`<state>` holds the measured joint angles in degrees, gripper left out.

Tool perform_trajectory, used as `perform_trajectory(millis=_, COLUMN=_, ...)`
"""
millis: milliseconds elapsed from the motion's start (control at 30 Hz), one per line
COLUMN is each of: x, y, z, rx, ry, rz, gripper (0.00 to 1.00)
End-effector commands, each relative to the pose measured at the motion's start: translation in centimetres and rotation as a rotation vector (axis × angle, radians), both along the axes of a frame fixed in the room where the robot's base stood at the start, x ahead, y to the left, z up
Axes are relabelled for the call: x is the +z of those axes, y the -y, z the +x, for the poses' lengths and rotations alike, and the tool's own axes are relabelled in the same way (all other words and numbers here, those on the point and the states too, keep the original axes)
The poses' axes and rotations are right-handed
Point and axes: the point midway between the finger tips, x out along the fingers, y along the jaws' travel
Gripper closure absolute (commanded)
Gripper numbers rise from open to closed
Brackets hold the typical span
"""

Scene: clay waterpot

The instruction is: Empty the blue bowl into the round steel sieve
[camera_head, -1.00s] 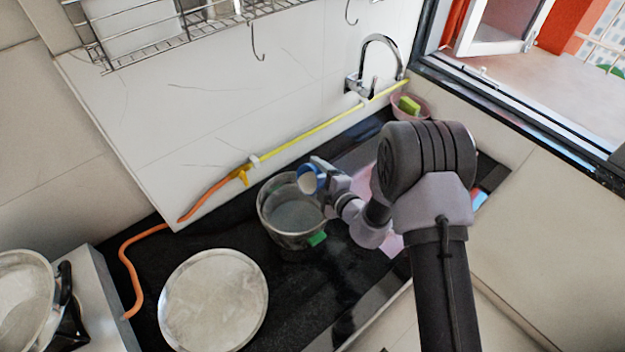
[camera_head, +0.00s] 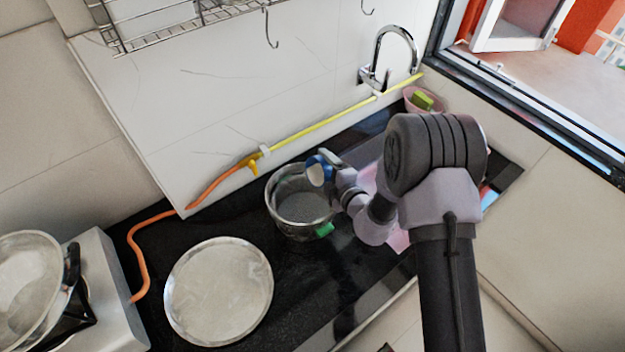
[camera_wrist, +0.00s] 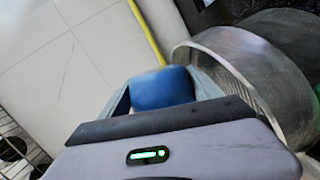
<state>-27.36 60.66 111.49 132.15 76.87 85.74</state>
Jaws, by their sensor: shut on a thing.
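The blue bowl (camera_head: 325,158) is in my gripper (camera_head: 331,173), above the right rim of the round steel sieve (camera_head: 277,212). The bowl is tipped on its side, its pale inside facing left and toward the head camera. I cannot tell whether anything is left in it. The sieve stands on the black counter; its inside looks grey and grainy. In the wrist view the bowl's blue outside (camera_wrist: 160,88) shows between the fingers, and the sieve (camera_wrist: 225,75) is beside it on the right.
A round metal lid or tray (camera_head: 218,292) lies on the counter at left. A green thing (camera_head: 325,230) is at the sieve's front. A faucet (camera_head: 392,55), a pink bowl with a sponge (camera_head: 424,100) and a yellow-orange hose (camera_head: 310,134) are along the wall.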

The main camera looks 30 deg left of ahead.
Motion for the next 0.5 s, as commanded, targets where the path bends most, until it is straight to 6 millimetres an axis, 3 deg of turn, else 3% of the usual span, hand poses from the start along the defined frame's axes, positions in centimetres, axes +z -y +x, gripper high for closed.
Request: perform_trajectory(millis=500, x=0.51, y=-0.20, z=-0.31, rx=0.000, ry=0.103, rz=-0.062, gripper=0.73)
